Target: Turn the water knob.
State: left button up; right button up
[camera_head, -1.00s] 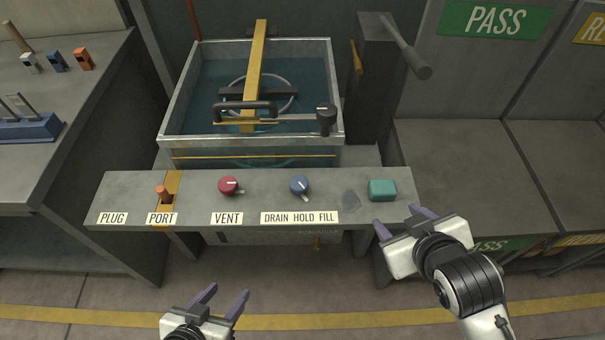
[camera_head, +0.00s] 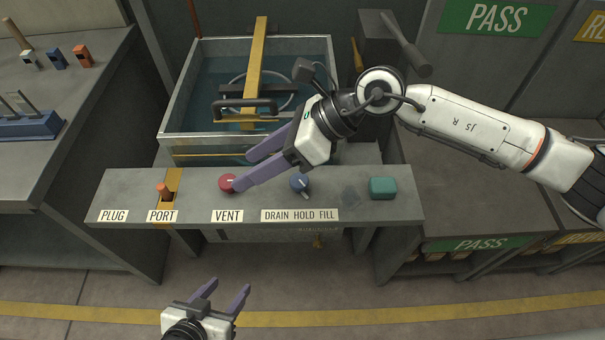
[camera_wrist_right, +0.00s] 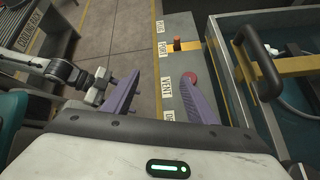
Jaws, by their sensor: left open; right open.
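My right gripper (camera_head: 242,172) is open and empty, reaching in from the right over the ledge. One finger's tip shows right beside the red knob; I cannot tell if they touch. In the right wrist view the red knob (camera_wrist_right: 190,78) is near the tip of the right-hand finger. My left gripper (camera_head: 222,296) is open and empty, low in front of the ledge.
A water tank (camera_head: 180,112) with a yellow bar (camera_head: 255,60) and a dark handle stands behind the ledge (camera_head: 125,190). An orange peg (camera_head: 164,190) stands at "PORT". A teal button (camera_head: 383,188) is at the right. The floor in front is clear.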

aim_at(300, 180)
jog(key=w+d+f+n+t+h, duration=0.1)
jog(key=w+d+f+h, duration=0.15)
jog(key=d, duration=0.35)
jog(key=w+d+f+h, duration=0.2)
jog(key=w+d+h, duration=0.15)
jog(key=d, duration=0.25)
pick_arm(q)
jog(key=shift+s+a+f, duration=0.1)
jog(key=shift+s+a, duration=0.05)
jog(key=shift+s, duration=0.15)
pick_arm(e)
jog(key=x, duration=0.9)
jog(key=shift+a+f, duration=0.2)
jog(key=shift+a, duration=0.15)
jog(key=shift+c, duration=0.4)
